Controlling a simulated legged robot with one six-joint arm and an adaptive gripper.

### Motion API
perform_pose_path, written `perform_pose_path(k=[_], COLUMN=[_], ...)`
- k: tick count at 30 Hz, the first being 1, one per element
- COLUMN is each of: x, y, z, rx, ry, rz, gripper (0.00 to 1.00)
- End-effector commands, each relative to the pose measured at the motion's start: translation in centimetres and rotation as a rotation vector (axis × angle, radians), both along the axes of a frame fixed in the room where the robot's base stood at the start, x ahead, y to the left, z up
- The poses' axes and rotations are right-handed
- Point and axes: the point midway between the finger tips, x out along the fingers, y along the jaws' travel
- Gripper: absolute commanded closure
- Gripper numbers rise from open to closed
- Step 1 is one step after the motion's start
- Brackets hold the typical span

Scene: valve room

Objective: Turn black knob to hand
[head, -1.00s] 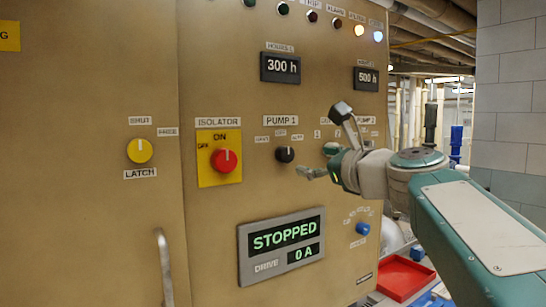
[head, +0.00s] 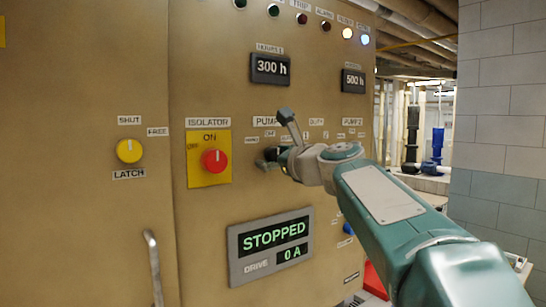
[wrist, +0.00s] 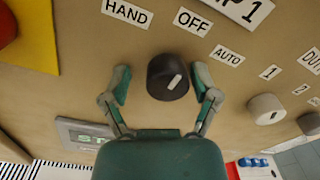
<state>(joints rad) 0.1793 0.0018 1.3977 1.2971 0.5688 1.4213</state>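The black knob (wrist: 168,78) is on the tan panel in the wrist view, below the labels HAND (wrist: 127,12), OFF (wrist: 195,21) and AUTO (wrist: 228,54). Its white mark slants up and right, towards the AUTO side. My gripper (wrist: 162,82) is open, one finger on each side of the knob, with a visible gap on both sides. I cannot tell how far the fingertips are from the panel. In the head view my gripper (head: 274,157) is at the PUMP 1 switch and largely hides the knob.
The red isolator knob (head: 215,161) on its yellow plate is close to the left. A grey knob (wrist: 266,108) is to the right in the wrist view. The STOPPED display (head: 272,246) is below. A yellow latch knob (head: 129,151) and door handle (head: 153,267) are farther left.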

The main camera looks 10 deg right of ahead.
Motion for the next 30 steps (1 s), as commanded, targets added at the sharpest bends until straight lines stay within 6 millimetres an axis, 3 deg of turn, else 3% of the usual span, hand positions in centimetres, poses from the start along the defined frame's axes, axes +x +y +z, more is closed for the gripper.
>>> perform_pose_path(k=[1,3,4,17,30], x=[-0.01,-0.01,-0.01,0.09,0.15], y=[-0.09,-0.18,-0.18,-0.07,-0.04], z=[0.01,0.01,-0.01,-0.29,-0.55], rx=[0.000,0.001,0.001,-0.043,-0.334], ry=[0.000,0.000,0.000,-0.012,-0.128], rz=[0.000,0.000,0.000,-0.001,0.003], gripper=[0.60,0.91,0.97,0.97,0.97])
